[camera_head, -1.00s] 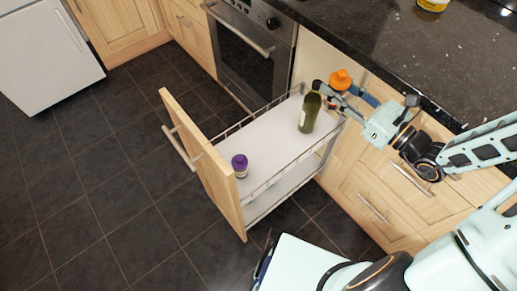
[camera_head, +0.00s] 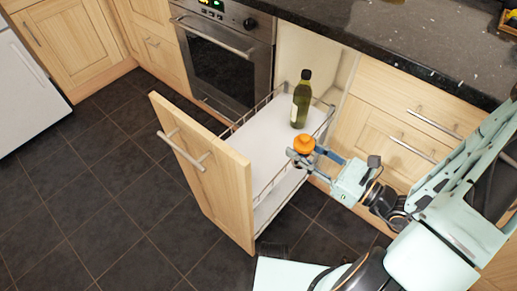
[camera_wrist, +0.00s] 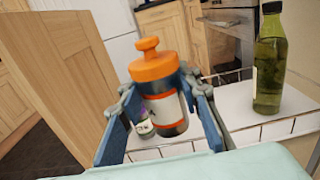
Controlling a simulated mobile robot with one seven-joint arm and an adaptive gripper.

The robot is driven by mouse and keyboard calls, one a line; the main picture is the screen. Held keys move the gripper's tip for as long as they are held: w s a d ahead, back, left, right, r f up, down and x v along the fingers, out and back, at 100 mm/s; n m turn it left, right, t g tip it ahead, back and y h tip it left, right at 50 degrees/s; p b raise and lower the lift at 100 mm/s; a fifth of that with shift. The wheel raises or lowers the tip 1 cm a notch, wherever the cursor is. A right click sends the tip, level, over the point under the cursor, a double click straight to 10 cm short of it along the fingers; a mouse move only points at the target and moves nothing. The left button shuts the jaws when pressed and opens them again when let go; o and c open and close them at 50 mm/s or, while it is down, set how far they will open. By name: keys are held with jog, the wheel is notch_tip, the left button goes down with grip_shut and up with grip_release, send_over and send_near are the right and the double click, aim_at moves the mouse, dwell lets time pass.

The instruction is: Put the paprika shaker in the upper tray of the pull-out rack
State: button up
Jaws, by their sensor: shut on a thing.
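The paprika shaker (camera_head: 304,144) has an orange lid, and in the wrist view it shows a pale label and an orange band (camera_wrist: 158,72). My gripper (camera_head: 301,158) is shut around its body; the two blue fingers (camera_wrist: 160,104) flank it in the wrist view. The shaker is slightly tilted in that view. In the head view it appears at the near side rail of the pull-out rack's white upper tray (camera_head: 262,132). Its exact height above the tray is hard to tell.
A green bottle (camera_head: 301,100) stands at the back of the upper tray. A small purple-topped jar (camera_wrist: 144,126) is partly hidden behind the shaker in the wrist view. Wire rails edge the tray; the tall wooden front (camera_head: 205,170) closes its outer end. Mid-tray looks clear.

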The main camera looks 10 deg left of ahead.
jog(key=w+a+f+b, duration=0.1)
jog(key=w+a+f, duration=0.2)
jog(key=w+a+f+b, duration=0.2)
jog(key=a+f, duration=0.1)
jog(key=w+a+f+b, duration=0.1)
jog(key=w+a+f, duration=0.2)
jog(key=a, duration=0.1)
jog(key=shift+w+f+b, duration=0.3)
jog(key=shift+w+b, duration=0.05)
jog(key=shift+b, duration=0.05)
jog(key=f, duration=0.1)
jog(key=f+b, duration=0.1)
jog(key=f, duration=0.1)
jog(key=shift+w+a+f, duration=0.2)
jog(key=shift+a+f, duration=0.05)
jog(key=shift+f, duration=0.1)
